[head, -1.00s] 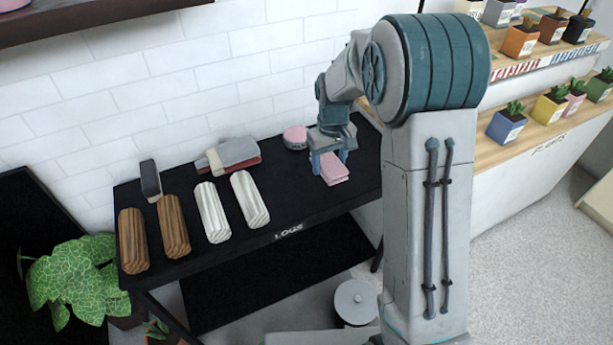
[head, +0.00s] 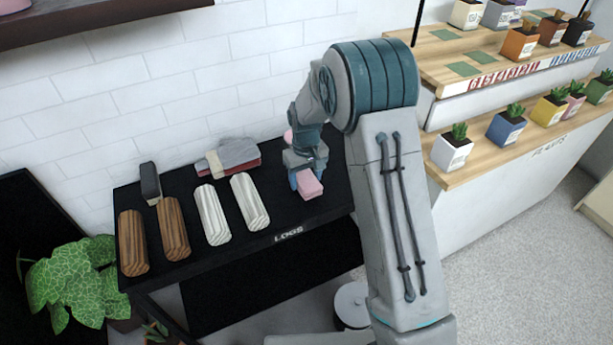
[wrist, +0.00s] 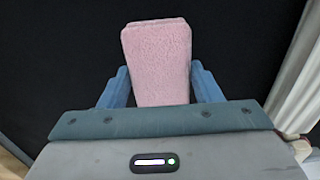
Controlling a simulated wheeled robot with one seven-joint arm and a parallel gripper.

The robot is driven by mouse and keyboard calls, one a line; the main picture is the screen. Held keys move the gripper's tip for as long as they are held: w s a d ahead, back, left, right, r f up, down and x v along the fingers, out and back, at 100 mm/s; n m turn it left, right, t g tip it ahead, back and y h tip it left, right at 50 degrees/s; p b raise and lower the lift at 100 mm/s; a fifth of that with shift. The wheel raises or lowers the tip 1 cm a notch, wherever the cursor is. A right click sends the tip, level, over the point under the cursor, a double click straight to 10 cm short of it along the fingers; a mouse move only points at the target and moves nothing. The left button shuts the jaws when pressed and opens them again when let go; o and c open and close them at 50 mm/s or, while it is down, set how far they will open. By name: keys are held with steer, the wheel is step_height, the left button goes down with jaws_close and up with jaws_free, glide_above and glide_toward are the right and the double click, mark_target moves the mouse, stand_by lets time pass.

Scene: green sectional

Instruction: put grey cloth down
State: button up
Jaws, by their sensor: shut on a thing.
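My gripper (head: 307,180) is shut on a pink, fuzzy block-shaped cloth or sponge (head: 312,186) over the front right of the black table. In the wrist view, this pink piece (wrist: 157,62) sits between the blue fingers (wrist: 160,82) and sticks out past them. Whether it touches the table cannot be told. A grey cloth (head: 238,153) lies at the back of the table, on a pile with a beige and a red one, apart from my gripper.
The black table (head: 275,208) holds two brown logs (head: 172,228), two pale logs (head: 250,200) and a dark upright block (head: 150,182). A pink round tin (head: 288,136) is mostly hidden behind my arm. Potted plants (head: 506,125) stand on wooden shelves at right.

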mark_target(307, 178)
steer(key=shift+f, duration=0.15)
steer(key=o, duration=1.3)
step_height(307, 178, up, 13)
steer(key=s+d+r+m+t, duration=0.1)
steer(key=s+d+r, duration=0.3)
steer(key=s, duration=0.2)
steer(key=s+d+r+m, duration=0.1)
steer(key=s+d+r, duration=0.2)
steer(key=s, duration=0.4)
steer(key=s+d+m, duration=0.1)
steer(key=s, duration=0.4)
steer(key=s+d, duration=0.2)
steer(key=s, duration=0.2)
steer(key=s+d+f+m+t, duration=0.1)
steer(key=s, duration=0.4)
steer(key=shift+s+d+m+p, duration=0.2)
steer(key=shift+s+m+p, duration=0.1)
steer(key=shift+p, duration=0.1)
